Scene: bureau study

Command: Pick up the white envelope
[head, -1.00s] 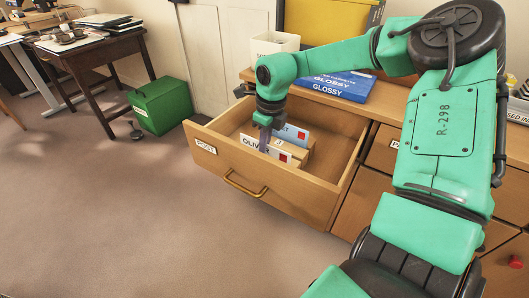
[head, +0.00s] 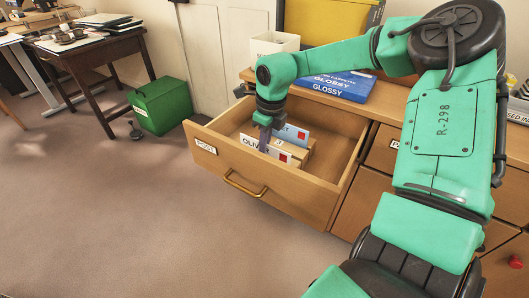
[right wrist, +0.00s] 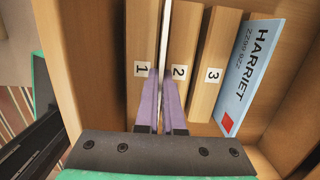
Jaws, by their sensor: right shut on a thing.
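The white envelope (head: 275,152), with a red stamp and partly covered lettering beginning "OLIV", stands on edge in the open drawer marked "POST" (head: 232,177). My right gripper (head: 265,139) reaches down into the drawer from above and is shut on this envelope. In the right wrist view its purple fingers (right wrist: 163,75) hold the envelope's thin white edge (right wrist: 165,28) between wooden divider 1 (right wrist: 139,40) and divider 2 (right wrist: 181,45). The fingers hide part of the lettering in the head view. My left gripper is not in view.
A blue envelope marked "HARRIET" (right wrist: 250,70) stands beyond divider 3 (right wrist: 213,65). The drawer walls enclose the gripper closely. A blue "GLOSSY" box (head: 335,86) and a white bin (head: 274,43) stand on the cabinet top. A green box (head: 161,107) stands on the floor.

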